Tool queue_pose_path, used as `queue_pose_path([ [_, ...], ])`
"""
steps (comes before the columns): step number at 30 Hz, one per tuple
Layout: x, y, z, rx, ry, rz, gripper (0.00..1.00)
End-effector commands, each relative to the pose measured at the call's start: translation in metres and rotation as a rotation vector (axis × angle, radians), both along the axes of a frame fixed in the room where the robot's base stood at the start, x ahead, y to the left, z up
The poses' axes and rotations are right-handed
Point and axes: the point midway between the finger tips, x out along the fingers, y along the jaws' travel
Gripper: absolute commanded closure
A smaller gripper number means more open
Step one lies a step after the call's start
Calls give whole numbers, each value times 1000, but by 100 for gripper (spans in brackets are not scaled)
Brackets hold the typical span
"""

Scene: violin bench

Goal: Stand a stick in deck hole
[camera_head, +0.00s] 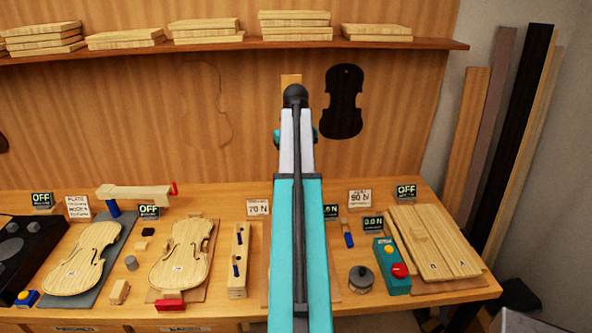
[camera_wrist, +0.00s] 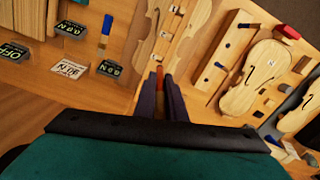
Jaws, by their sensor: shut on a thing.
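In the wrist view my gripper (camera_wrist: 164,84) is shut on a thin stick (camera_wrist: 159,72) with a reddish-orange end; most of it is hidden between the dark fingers. Just beyond the fingertips lies a pale wooden deck (camera_wrist: 190,28) with small white labels. I cannot make out a hole in it, nor tell whether the stick touches it. In the head view my arm covers the gripper and most of this deck.
Two violin plates (camera_head: 85,262) (camera_head: 181,255) lie at left. A teal control box (camera_head: 391,266), a dark round pot (camera_head: 361,279) and pale boards (camera_head: 432,243) are at right. Small signs stand along the back. Bare bench shows in the wrist view's lower left.

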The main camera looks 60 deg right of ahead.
Motion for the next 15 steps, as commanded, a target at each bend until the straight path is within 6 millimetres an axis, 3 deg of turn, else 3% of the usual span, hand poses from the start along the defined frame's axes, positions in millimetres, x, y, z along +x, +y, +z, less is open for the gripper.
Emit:
queue_pose_path([
  [15,0,1,-14,0,0,1,100],
])
